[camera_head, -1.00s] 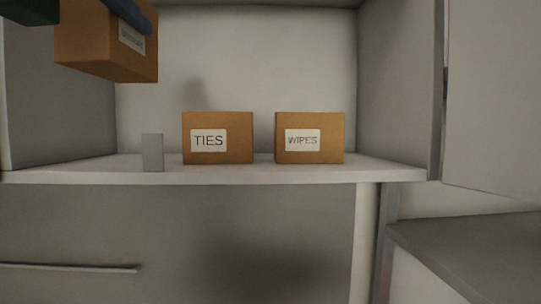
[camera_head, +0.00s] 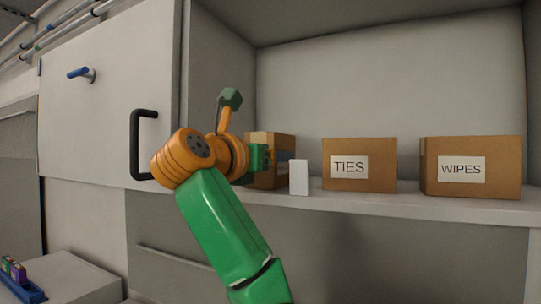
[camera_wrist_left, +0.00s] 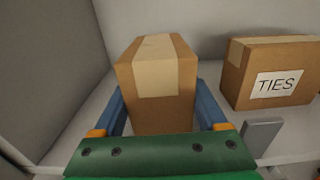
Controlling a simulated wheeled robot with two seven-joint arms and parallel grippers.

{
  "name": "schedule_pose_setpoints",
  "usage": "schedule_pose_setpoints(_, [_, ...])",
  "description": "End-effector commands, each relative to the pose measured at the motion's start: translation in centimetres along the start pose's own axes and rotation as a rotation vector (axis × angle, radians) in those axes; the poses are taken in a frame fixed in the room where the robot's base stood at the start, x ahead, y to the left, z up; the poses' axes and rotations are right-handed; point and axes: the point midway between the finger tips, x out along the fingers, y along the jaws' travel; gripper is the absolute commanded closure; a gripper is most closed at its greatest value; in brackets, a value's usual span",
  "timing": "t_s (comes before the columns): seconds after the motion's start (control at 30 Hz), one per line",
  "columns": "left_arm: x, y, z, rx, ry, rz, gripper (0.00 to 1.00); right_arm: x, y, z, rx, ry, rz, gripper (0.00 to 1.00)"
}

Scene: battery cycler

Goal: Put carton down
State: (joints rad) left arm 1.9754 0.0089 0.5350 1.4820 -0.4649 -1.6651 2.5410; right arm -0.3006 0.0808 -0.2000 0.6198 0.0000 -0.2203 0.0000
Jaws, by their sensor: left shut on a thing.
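The brown carton (camera_head: 270,175) is in the left part of the open cabinet, at shelf height, mostly behind my left gripper and arm in the head view. In the left wrist view the carton (camera_wrist_left: 155,85) stands upright with pale tape over its top. The blue fingers of my left gripper (camera_wrist_left: 161,108) are shut on its two sides. My left gripper (camera_head: 268,158) also shows in the head view, partly hidden by the wrist. The carton's base is at or very near the shelf (camera_head: 400,203); I cannot tell whether it touches. My right gripper is not in view.
A small pale upright plate (camera_head: 299,177) stands right of the held carton. Farther right are the TIES carton (camera_head: 385,165) and the WIPES carton (camera_head: 505,168). The cabinet's side wall is left of the held carton. An open door (camera_head: 100,125) with a black handle is at left.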

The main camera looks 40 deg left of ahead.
Motion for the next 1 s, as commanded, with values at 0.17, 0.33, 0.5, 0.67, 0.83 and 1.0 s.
schedule_pose_setpoints(0.17, [0.0, 0.0, 0.1, 0.0, -0.001, -0.001, 1.0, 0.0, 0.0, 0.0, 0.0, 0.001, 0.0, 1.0])
schedule_pose_setpoints(0.33, [0.0, 0.0, -0.2, 0.0, -0.001, -0.001, 0.06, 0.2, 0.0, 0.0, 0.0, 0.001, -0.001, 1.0])
schedule_pose_setpoints(0.5, [0.0, 0.0, -0.1, -0.001, -0.001, -0.001, 0.0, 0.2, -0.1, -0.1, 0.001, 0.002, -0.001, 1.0])
schedule_pose_setpoints(0.67, [-0.4, 0.0, -0.1, -0.001, -0.003, -0.001, 0.0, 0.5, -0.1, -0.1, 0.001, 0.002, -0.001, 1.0])
schedule_pose_setpoints(0.83, [-3.9, 0.0, -0.5, -0.001, -0.008, -0.002, 0.0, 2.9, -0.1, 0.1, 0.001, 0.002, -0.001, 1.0])
schedule_pose_setpoints(1.0, [-8.0, 0.0, -0.4, -0.002, -0.007, -0.001, 0.0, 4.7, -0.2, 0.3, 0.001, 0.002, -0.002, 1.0])
